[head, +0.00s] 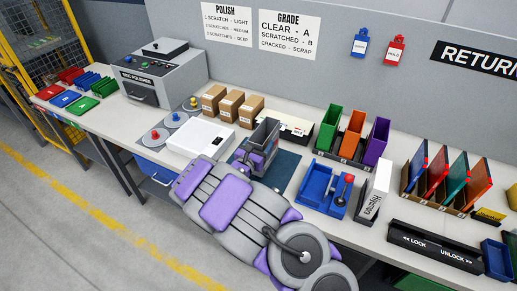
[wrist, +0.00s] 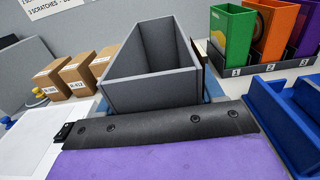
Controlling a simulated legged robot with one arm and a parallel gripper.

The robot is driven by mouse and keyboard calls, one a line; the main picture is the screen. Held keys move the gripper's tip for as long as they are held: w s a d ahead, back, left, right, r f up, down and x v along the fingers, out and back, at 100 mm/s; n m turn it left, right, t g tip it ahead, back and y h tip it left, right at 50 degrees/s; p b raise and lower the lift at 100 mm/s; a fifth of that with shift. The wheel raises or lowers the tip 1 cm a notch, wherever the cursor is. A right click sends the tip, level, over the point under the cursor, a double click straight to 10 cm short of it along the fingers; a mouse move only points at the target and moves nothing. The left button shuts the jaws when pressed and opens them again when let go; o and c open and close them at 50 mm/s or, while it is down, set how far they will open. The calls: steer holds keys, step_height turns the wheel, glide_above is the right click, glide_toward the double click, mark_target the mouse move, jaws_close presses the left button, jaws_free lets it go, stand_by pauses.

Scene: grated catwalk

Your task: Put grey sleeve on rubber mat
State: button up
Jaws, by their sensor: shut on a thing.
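The grey sleeve (head: 265,134) is an upright, open-topped box near the middle of the bench. In the wrist view the grey sleeve (wrist: 152,77) fills the centre, its open top showing. My gripper (head: 251,158) is shut on its near side; in the wrist view my gripper (wrist: 150,124) crosses in front of the lower part. The dark blue-teal rubber mat (head: 287,168) lies flat on the bench, showing right of the sleeve. My gripper and arm hide the sleeve's base and part of the mat, so I cannot tell whether the sleeve touches the mat.
A white box (head: 200,137) stands left of my gripper, with several cardboard boxes (head: 231,105) behind it. A blue tray (head: 325,190) with a lever is close on the right. Green, orange and purple bins (head: 352,132) stand behind right.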

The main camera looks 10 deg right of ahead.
steer(key=shift+w+a+f, duration=0.1)
steer(key=shift+w+a, duration=0.75)
steer(key=shift+a, duration=0.1)
steer(key=shift+w+d, duration=0.1)
steer(key=shift+w, duration=0.1)
steer(key=f, duration=0.2)
steer(key=d+f+b, duration=0.1)
steer(key=shift+d+f, duration=0.1)
steer(key=shift+f, duration=0.25)
steer(key=shift+a+r, duration=0.1)
steer(key=shift+a, duration=0.1)
steer(key=o, duration=0.8)
steer(key=shift+a, duration=0.15)
steer(key=shift+o, duration=0.9)
steer(key=shift+a, duration=0.15)
steer(key=o, duration=0.3)
steer(key=shift+d, duration=0.35)
steer(key=p+v, duration=0.1)
steer(key=v, duration=1.1)
steer(key=shift+p, duration=0.35)
